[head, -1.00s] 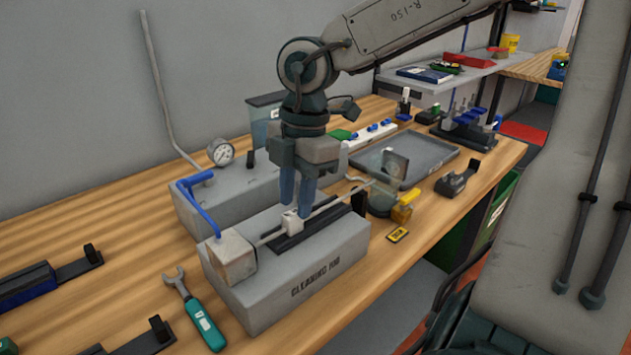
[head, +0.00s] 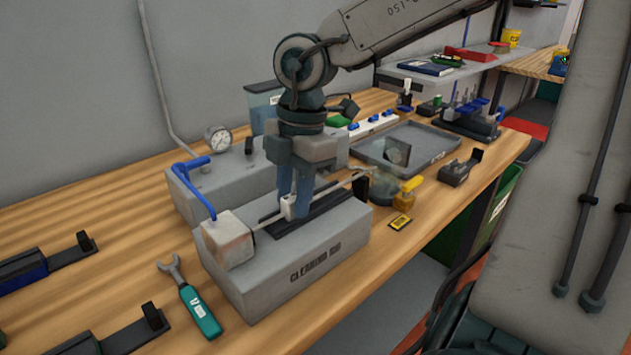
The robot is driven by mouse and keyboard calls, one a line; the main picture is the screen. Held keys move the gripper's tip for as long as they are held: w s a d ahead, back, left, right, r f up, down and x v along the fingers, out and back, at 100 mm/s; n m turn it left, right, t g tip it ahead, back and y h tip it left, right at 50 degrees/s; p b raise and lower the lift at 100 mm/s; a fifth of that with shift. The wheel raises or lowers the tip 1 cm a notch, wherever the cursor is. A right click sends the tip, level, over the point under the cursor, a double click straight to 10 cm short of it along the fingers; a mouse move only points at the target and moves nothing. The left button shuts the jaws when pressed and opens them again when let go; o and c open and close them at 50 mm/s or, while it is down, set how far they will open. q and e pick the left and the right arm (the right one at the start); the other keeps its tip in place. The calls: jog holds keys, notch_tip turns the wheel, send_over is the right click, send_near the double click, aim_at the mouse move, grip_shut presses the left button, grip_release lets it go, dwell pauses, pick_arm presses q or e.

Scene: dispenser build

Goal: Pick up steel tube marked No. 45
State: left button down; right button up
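A thin steel tube (head: 333,187) with a white tag (head: 288,207) lies slantwise over the cleaning rig (head: 300,262). Its left end meets a pale block (head: 228,240) on the rig. I cannot read a number on the tag. My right gripper (head: 296,205) points straight down over the rig. Its blue fingers are at the tube, right by the tag. The gap between them is too small to tell whether they grip it. My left gripper is not in view.
A blue hose (head: 190,185) and a gauge (head: 218,138) are behind the rig. A teal-handled wrench (head: 198,308) lies in front left. Black holders (head: 72,250) stand at the left.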

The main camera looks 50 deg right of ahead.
aim_at(294, 196)
grip_shut()
jog(key=shift+r, duration=0.15)
jog(key=shift+r+p, duration=1.95)
jog(key=shift+r, duration=1.45)
